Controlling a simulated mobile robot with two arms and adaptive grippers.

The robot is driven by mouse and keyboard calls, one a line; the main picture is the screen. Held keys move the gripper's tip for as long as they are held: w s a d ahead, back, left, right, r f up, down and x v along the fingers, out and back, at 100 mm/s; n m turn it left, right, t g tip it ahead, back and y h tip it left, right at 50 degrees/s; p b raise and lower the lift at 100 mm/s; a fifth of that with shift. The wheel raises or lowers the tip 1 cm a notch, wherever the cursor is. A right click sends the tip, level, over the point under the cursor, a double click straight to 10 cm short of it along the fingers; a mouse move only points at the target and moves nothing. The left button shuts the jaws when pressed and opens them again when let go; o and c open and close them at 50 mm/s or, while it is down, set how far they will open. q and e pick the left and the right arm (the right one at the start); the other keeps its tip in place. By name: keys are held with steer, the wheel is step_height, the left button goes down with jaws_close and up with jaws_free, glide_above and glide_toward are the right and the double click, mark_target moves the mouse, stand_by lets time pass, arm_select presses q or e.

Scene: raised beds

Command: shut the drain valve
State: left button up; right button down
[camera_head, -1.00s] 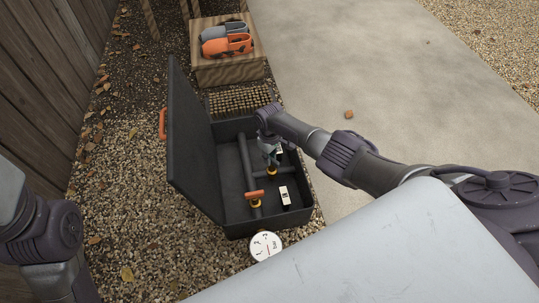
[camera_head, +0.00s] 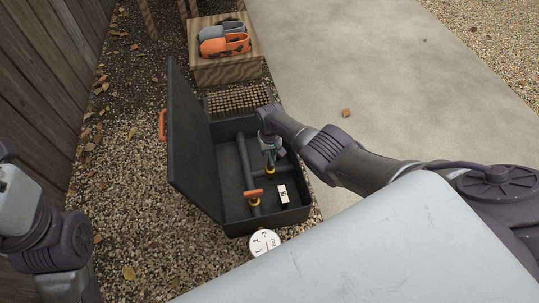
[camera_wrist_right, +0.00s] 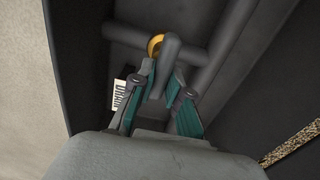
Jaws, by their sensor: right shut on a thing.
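The open black valve box (camera_head: 296,214) stands on the gravel with grey pipes (camera_head: 246,160) inside. My right gripper (camera_head: 271,158) reaches into its far right part. In the right wrist view, the gripper (camera_wrist_right: 163,82) is shut on a grey valve handle (camera_wrist_right: 171,52), with a yellow ring (camera_wrist_right: 155,46) at the pipe behind it. A white label with dark lettering (camera_wrist_right: 119,96) lies beside the fingers; it seems to read DRAIN. A second valve with an orange handle (camera_head: 253,193) sits nearer me, crosswise on its pipe, beside another white tag (camera_head: 284,194). My left gripper is out of view.
The box's raised lid (camera_head: 190,150) stands on the left. A round white gauge (camera_head: 264,242) is at the near edge. Concrete on the right is mostly clear.

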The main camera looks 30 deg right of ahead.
mark_target(269, 155)
steer(key=shift+w, duration=0.1)
stand_by(0.3)
steer(key=c, duration=1.2)
jaws_free()
steer(key=shift+o, duration=0.3)
steer(key=shift+r, duration=0.1)
step_height(269, 155, up, 12)
